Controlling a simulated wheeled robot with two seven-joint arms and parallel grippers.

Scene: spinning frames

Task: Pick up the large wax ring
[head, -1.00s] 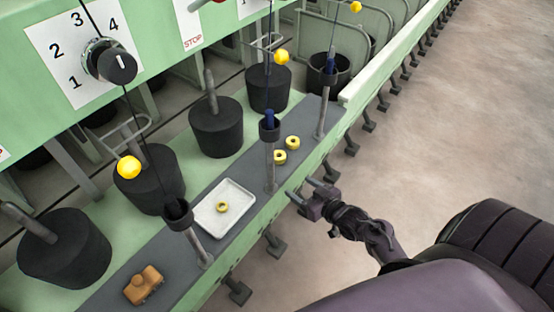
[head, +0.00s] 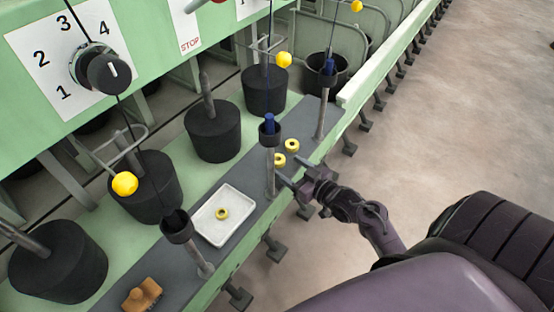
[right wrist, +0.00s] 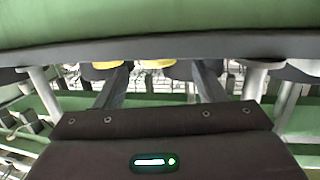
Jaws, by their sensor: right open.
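Two yellow wax rings lie on the grey ledge in the head view, a nearer one (head: 279,160) and a farther one (head: 292,146). A third yellow ring (head: 222,214) lies in a white tray. They look close in size, so I cannot tell which is the large one. My right gripper (head: 296,172) is open and empty at the ledge's front edge, just short of the nearer ring. In the right wrist view, yellow shows beyond the open fingers (right wrist: 160,85), partly hidden by the ledge edge and a finger. My left gripper is not in view.
The white tray (head: 239,203) sits on the grey ledge. Upright posts with dark cups (head: 270,132) stand along it, one close left of my right gripper. A brown brush (head: 143,295) lies at the near end. Black weights (head: 212,133) stand behind. The floor at right is clear.

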